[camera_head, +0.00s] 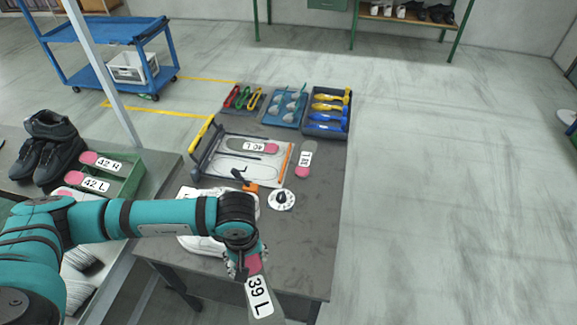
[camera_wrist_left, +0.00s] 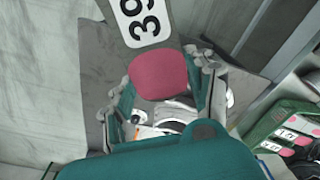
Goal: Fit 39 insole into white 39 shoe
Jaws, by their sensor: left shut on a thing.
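My left gripper (camera_head: 248,264) is shut on the insole labelled 39 L (camera_head: 260,296), near its pink end. The insole hangs out past the table's front edge, label end toward the bottom of the head view. In the left wrist view the gripper's two fingers (camera_wrist_left: 165,90) flank the pink part of the insole (camera_wrist_left: 158,75). A white shoe (camera_head: 197,244) stands on the table, mostly hidden under my left arm. White parts, probably of the shoe, also show in the wrist view (camera_wrist_left: 170,113). Its size marking is not visible. My right gripper is in neither view.
The grey table (camera_head: 318,230) holds a cutting board (camera_head: 230,168) with an insole on it, another insole (camera_head: 305,158), a white dial (camera_head: 281,200) and tool trays (camera_head: 328,112). A green crate (camera_head: 125,178) with 42 insoles and black shoes (camera_head: 48,145) stand left. The table's right front is clear.

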